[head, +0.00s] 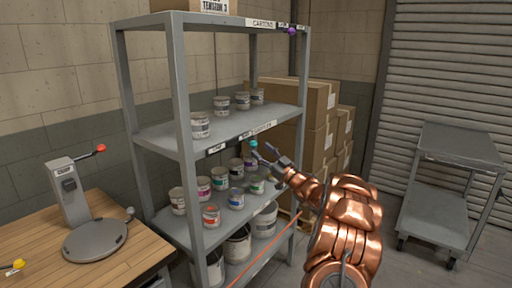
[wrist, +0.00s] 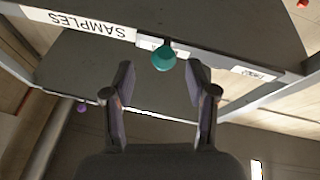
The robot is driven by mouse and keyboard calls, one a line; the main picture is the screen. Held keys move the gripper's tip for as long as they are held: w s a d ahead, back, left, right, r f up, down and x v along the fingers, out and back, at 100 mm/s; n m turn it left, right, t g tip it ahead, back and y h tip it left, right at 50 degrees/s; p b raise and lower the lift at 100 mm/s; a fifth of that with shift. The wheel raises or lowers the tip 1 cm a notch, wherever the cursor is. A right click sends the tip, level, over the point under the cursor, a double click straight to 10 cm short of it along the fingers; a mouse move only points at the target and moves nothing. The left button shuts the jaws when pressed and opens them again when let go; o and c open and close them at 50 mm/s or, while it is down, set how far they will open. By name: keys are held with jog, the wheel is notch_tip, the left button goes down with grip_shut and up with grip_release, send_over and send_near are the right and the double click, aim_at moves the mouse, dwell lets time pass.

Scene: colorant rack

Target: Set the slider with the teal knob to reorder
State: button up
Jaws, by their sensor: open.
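The teal knob (head: 254,144) sits on the front edge of the rack's middle shelf, near the label strip. In the wrist view the teal knob (wrist: 163,58) shows between the fingertips, at the edge of the shelf, just beyond them. My gripper (head: 268,152) is open at the front of the rack, its fingers pointing at the knob; I see no contact. In the wrist view my gripper (wrist: 160,78) has a finger on each side of the knob. Small labels lie on both sides of the knob; their words are too small to read.
The metal rack (head: 180,100) holds several paint cans. A purple knob (head: 291,31) is on the top shelf edge. A "SAMPLES" label (wrist: 80,25) is on the shelf edge. A wooden table (head: 90,250) stands left, a grey cart (head: 455,150) right, and cardboard boxes (head: 320,110) behind.

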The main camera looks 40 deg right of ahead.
jog(key=v, duration=0.7)
dwell(0.5)
jog(key=w+a+r+m+g+h, duration=0.1)
jog(key=w+a+m+g+h, duration=0.25)
jog(key=w+a+h, duration=0.2)
jog(key=s+a+f+m+g+h, duration=0.25)
jog(key=s+a+g, duration=0.4)
jog(key=a, duration=0.45)
jog(key=s+a+f+g+y, duration=0.1)
jog(key=s+a+g, duration=0.3)
jog(key=s+a, duration=0.4)
jog(key=s+a+f+n+g+y+p, duration=0.1)
jog(key=s+a+f+g, duration=0.2)
jog(key=s, duration=1.7)
jog(key=s+a+f+g+y, duration=0.2)
jog(key=s+a+g, duration=0.4)
jog(key=s+a, duration=0.6)
jog(key=shift+s+a+f+n+g+p, duration=0.35)
jog(key=shift+s+f+g, duration=0.1)
jog(key=shift+s, duration=0.8)
